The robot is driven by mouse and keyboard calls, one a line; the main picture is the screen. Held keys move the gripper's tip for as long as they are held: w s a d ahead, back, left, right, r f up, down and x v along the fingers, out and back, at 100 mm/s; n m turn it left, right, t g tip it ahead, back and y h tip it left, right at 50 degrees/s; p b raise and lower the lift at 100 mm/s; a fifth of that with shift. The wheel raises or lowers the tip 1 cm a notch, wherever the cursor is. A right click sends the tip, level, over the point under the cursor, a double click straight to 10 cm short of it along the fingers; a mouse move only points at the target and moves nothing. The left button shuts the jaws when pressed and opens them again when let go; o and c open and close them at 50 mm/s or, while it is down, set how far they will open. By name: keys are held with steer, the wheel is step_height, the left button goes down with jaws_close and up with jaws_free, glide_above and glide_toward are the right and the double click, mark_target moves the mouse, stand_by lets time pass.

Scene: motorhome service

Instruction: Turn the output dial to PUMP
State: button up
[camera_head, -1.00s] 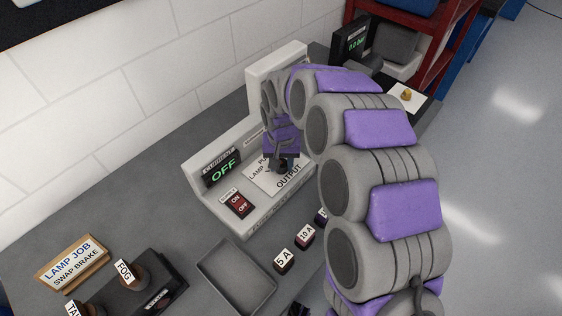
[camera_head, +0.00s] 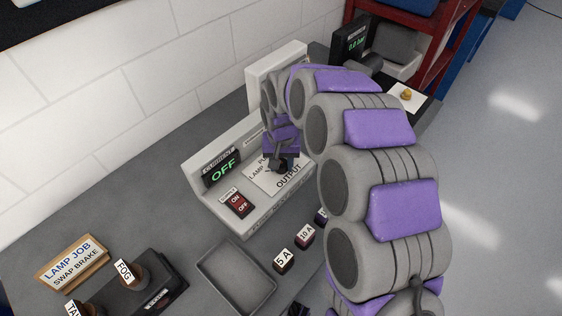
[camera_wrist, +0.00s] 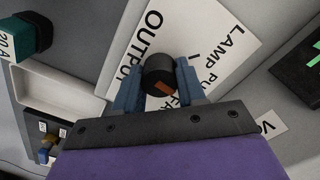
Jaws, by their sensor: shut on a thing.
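The output dial (camera_wrist: 160,72) is a dark round knob with an orange mark on its face, seen in the wrist view. It stands on a white label plate (camera_wrist: 205,22) printed OUTPUT and LAMP, with other words partly covered by my gripper, PUMP among them. My gripper (camera_wrist: 158,82) has its two blue-grey fingers on either side of the dial, shut on it. In the head view my gripper (camera_head: 279,160) reaches down onto the plate of the white console (camera_head: 215,212) and covers most of the dial. I cannot tell which word the dial points at.
The console has a display (camera_head: 222,170) reading OFF and a red ON/OFF switch (camera_head: 239,204). A grey tray (camera_head: 236,306), several fuse blocks (camera_head: 284,261) and a black box with knobs (camera_head: 150,285) stand in front of it. A white wall is behind.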

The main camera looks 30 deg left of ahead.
steer(key=shift+a+r, duration=0.1)
steer(key=shift+r, duration=0.05)
steer(key=o, duration=1)
steer(key=shift+o, duration=0.2)
step_height(320, 180, up, 17)
steer(key=p, duration=0.3)
steer(key=shift+w, duration=0.1)
